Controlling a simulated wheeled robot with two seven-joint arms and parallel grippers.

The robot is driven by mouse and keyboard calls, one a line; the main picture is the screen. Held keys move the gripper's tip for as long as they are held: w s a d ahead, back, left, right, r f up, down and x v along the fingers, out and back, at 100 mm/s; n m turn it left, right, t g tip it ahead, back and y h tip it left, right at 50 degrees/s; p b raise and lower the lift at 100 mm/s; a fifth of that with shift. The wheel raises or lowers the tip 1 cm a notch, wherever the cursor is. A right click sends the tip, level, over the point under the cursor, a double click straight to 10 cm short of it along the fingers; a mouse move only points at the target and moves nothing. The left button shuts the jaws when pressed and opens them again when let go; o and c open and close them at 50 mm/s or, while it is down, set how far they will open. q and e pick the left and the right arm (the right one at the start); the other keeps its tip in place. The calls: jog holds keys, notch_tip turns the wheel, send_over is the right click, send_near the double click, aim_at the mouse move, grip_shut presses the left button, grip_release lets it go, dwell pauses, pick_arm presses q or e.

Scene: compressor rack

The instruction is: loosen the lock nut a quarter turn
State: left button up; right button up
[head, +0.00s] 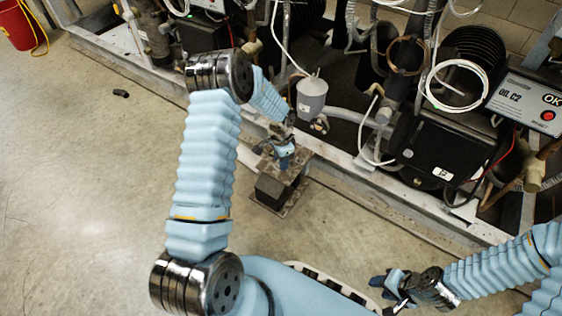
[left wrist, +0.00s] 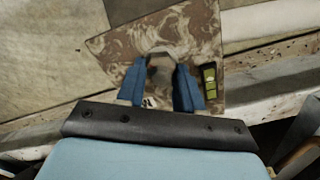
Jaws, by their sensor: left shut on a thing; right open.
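My left gripper (head: 284,160) is over the small stand with a mottled brown top plate (head: 298,164), in front of the compressor rack. In the left wrist view, its two blue fingers (left wrist: 160,88) are closed on a small grey-brown thing (left wrist: 160,66) standing at the plate, which I take to be the lock nut. Its edges are blurred and its lower part is hidden by the fingers and gripper body. In the head view the nut is too small and covered to make out. My right gripper (head: 391,291) is open and empty, low at the lower right, far from the stand.
A green piece with pale marks (left wrist: 209,80) lies on the plate beside the right finger. The rack's rail (head: 345,165) runs close behind the stand. A grey canister (head: 312,98) and hoses are nearby.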

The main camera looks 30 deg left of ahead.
pick_arm(q)
jog(key=n+b, duration=0.1)
jog(key=n, duration=0.3)
jog(key=shift+n, duration=0.3)
jog(key=shift+a+n, duration=0.15)
jog(key=shift+n, duration=2.35)
jog(key=o, duration=1)
jog(key=shift+o, duration=0.2)
jog(key=shift+r, duration=0.1)
notch_tip(320, 180, up, 14)
jog(key=p, duration=0.2)
jog(key=shift+f+p, duration=0.2)
jog(key=shift+p, duration=0.15)
